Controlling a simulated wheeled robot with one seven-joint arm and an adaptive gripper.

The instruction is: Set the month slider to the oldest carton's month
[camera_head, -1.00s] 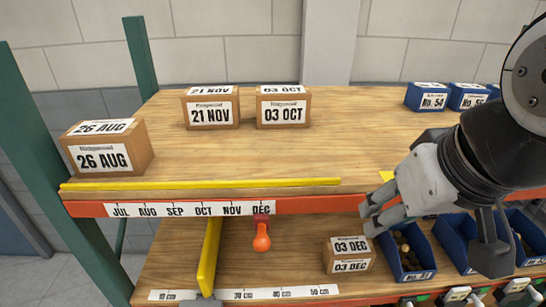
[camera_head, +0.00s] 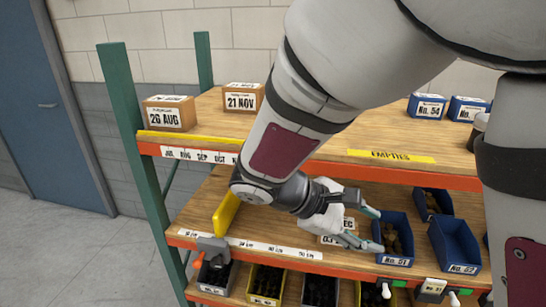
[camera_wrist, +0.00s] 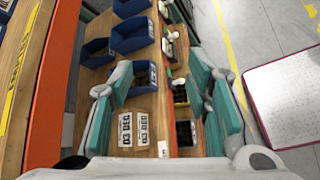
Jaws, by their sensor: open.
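My gripper (camera_head: 366,228) is open in front of the lower shelf, its fingers spread beside the 03 DEC carton (camera_head: 330,240), which it partly covers. In the wrist view that carton (camera_wrist: 133,128) shows between the open fingers (camera_wrist: 160,90); I cannot tell whether they touch it. The 26 AUG carton (camera_head: 170,115) and 21 NOV carton (camera_head: 243,98) stand on the upper shelf. My arm hides the 03 OCT carton.
Blue bins (camera_head: 394,240) stand right of the DEC carton on the lower shelf. A yellow divider (camera_head: 226,212) stands to the left. More bins (camera_head: 266,284) sit below. Blue boxes (camera_head: 428,106) are at the upper right, near the yellow EMPTIES label (camera_head: 390,156).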

